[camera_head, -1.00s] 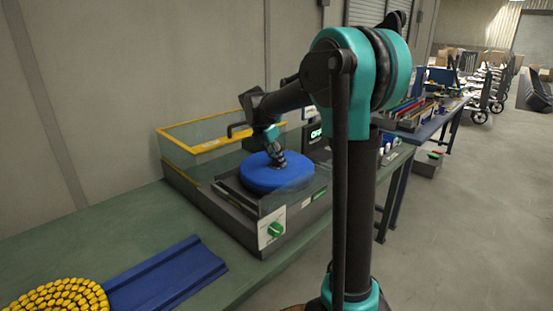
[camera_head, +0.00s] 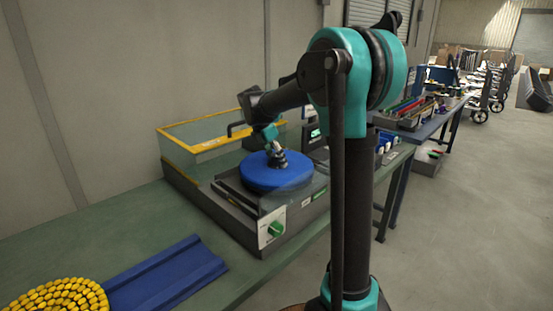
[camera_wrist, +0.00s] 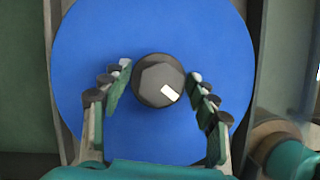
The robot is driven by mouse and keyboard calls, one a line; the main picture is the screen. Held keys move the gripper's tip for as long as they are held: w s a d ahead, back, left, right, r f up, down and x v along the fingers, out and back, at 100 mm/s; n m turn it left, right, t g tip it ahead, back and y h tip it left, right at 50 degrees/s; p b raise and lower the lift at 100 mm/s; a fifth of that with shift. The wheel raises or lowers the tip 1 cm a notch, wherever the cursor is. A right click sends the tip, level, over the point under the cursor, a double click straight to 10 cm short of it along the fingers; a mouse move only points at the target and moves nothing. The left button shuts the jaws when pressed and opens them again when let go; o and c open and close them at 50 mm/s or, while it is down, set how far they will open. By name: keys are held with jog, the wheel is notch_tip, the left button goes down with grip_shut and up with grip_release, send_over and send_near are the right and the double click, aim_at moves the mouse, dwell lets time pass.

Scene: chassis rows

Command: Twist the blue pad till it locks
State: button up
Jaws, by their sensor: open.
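The blue pad (camera_head: 268,178) is a thick round disc lying flat on a grey machine (camera_head: 232,212) on the bench. In the wrist view the blue pad (camera_wrist: 205,45) fills most of the picture. A dark hexagonal knob (camera_wrist: 158,82) with a white mark at its lower right stands at the pad's middle. My gripper (camera_wrist: 158,80) is open, with one finger on each side of the knob and a gap showing on both sides. In the head view my gripper (camera_head: 277,156) is over the pad's centre.
A blue ribbed strip (camera_head: 165,275) and a yellow coil (camera_head: 58,297) lie at the bench's near left. More tables stand at the right.

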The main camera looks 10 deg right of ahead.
jog(key=v, duration=1.2)
